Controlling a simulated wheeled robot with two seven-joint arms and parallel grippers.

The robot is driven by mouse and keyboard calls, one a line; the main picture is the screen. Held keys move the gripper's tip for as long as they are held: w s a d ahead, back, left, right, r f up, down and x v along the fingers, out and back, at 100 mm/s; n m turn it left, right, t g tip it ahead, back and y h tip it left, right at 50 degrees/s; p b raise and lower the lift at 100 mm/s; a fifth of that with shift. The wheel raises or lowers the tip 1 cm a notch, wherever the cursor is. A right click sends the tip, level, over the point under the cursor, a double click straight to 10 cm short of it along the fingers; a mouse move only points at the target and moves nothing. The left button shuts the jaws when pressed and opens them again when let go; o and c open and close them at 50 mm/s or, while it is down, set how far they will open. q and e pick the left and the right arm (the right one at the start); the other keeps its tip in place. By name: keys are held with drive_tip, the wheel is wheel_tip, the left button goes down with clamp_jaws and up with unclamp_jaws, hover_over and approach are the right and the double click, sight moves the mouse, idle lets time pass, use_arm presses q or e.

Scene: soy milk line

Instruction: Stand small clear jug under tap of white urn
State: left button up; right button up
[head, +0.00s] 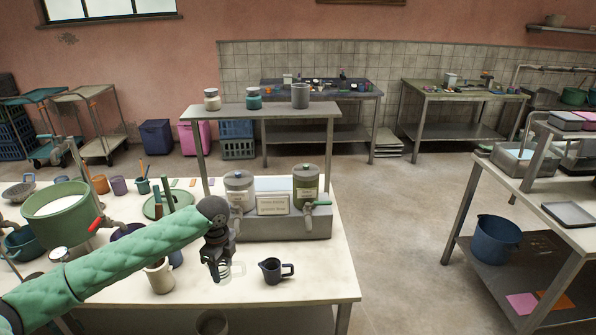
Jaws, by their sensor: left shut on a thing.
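My left gripper (214,270) points down over the front of the white table and is shut on the small clear jug (236,268). The jug shows only as a faint glassy outline at the fingers, partly hidden by them. I cannot tell whether it touches the table. The pale grey-white urn (238,186) stands behind on a grey base, left of a darker grey-green urn (306,182). The darker urn's tap has a green handle (320,203). My right gripper is not in view.
A dark jug (272,270) stands just right of my gripper, and a cream pot (159,276) to its left. A green vat (58,213) with a red-handled tap stands at the left. A signboard (273,204) sits between the urns. The table's front right corner is clear.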

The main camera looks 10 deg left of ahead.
sight(230, 271)
use_arm(q)
drive_tip(key=n, duration=0.9)
drive_tip(key=shift+s, duration=0.1)
drive_tip(key=n, duration=0.4)
drive_tip(key=shift+s+d+r, duration=0.2)
drive_tip(key=shift+s, duration=0.05)
drive_tip(key=n, duration=0.1)
drive_tip(key=d+n, duration=0.1)
drive_tip(key=n, duration=0.1)
drive_tip(key=shift+s+d+r+n, duration=0.15)
drive_tip(key=shift+s+d+n, duration=0.15)
drive_tip(key=shift+n, duration=0.1)
drive_tip(key=shift+s+d+n, duration=0.25)
drive_tip(key=shift+d+n, duration=0.45)
drive_tip(key=shift+n, duration=0.4)
drive_tip(key=s+d, duration=0.3)
drive_tip(key=d, duration=0.6)
drive_tip(key=shift+n, duration=0.4)
drive_tip(key=shift+d, duration=0.15)
